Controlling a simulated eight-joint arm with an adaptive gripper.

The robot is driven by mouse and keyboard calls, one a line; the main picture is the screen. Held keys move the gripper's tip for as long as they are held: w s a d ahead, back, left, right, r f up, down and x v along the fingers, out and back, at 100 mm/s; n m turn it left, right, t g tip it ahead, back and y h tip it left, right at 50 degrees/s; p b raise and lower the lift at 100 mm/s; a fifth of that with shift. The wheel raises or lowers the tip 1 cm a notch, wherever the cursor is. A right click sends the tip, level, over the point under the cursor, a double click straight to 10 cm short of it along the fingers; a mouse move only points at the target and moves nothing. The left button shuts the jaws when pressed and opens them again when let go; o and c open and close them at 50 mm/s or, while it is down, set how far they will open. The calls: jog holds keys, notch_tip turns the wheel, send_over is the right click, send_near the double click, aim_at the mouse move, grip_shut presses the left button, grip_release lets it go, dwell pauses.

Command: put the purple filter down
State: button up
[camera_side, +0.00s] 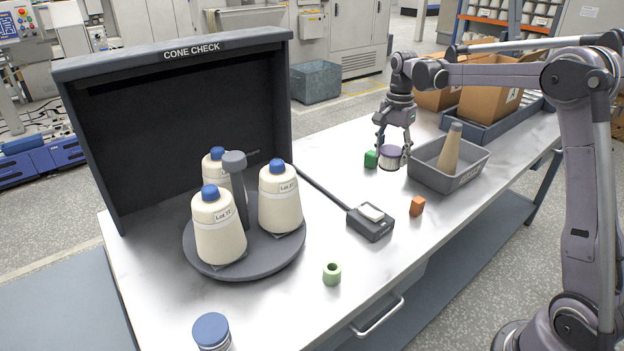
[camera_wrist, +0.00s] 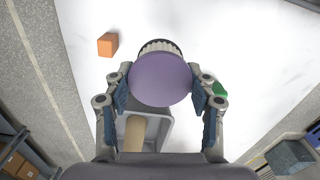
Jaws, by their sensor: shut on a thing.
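The purple filter (camera_wrist: 160,80) is a short round piece with a flat purple top and a pale ribbed side. My gripper (camera_side: 391,150) is shut on the filter, with one finger on each side of it, as the wrist view also shows. In the side view the filter (camera_side: 389,159) hangs beside the left end of the grey bin, close to the green block. I cannot tell exactly how far its underside is from the table.
The grey bin (camera_side: 449,179) holds a tan cone (camera_side: 450,149).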

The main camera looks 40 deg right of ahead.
jog(key=s+d, duration=0.6)
jog(key=d, duration=0.3)
jog(key=w+a+f, duration=0.4)
jog(key=w, duration=0.1)
jog(key=w+a+f, duration=0.2)
jog(key=w, duration=0.1)
jog(key=shift+w+a+f, duration=0.25)
jog(key=shift+f, duration=2.2)
jog(key=o, duration=1.2)
jog(key=shift+f, duration=0.1)
